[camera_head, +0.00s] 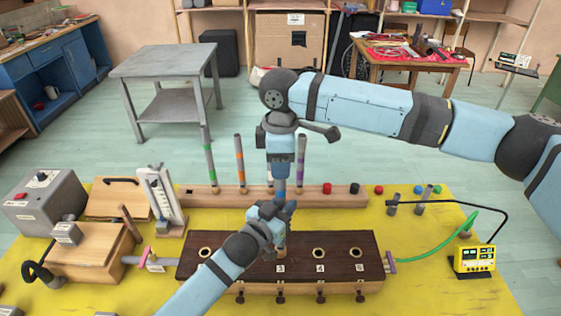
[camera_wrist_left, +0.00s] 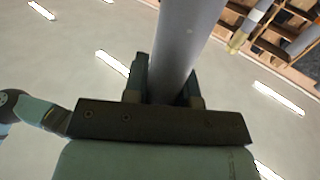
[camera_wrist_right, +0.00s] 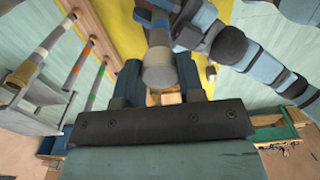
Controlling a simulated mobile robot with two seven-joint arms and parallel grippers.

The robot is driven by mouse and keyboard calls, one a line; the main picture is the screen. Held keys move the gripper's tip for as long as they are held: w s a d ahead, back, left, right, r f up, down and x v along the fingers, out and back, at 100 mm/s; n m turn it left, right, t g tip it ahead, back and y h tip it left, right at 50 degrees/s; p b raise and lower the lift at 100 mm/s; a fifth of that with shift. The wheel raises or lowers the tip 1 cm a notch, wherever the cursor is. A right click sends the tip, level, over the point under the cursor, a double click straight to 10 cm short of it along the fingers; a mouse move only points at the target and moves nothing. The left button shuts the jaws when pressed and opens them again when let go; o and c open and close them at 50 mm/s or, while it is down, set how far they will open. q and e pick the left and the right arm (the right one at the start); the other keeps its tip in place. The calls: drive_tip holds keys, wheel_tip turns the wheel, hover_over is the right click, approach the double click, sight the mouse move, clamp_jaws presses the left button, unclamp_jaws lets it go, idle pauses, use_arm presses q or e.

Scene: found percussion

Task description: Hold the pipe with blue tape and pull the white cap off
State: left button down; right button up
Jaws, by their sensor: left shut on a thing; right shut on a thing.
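A grey pipe (camera_wrist_left: 185,45) stands between the fingers of my left gripper (camera_head: 281,212). It appears upright over the dark wooden board, its lower part (camera_head: 282,240) showing just below that gripper. My left gripper is shut on the pipe. My right gripper (camera_head: 281,190) points down directly above the left one. In the right wrist view it is shut on a pale round end piece (camera_wrist_right: 161,75), which looks like the white cap at the pipe's top. I cannot tell whether the cap and pipe are apart.
The dark board (camera_head: 215,268) has several holes and numbers. Behind it, a wooden rack (camera_head: 225,198) holds upright pipes with green, orange and purple (camera_head: 301,150) bands. A white gauge stand (camera_head: 160,195) is on the left, a yellow meter (camera_head: 474,262) on the right. The yellow tabletop is clear at front right.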

drive_tip(key=shift+r, duration=0.15)
drive_tip(key=shift+r, duration=1.1)
drive_tip(key=shift+r, duration=0.15)
drive_tip(key=shift+r, duration=1.4)
use_arm(q)
drive_tip(key=c, duration=0.8)
unclamp_jaws()
drive_tip(key=shift+c, duration=0.2)
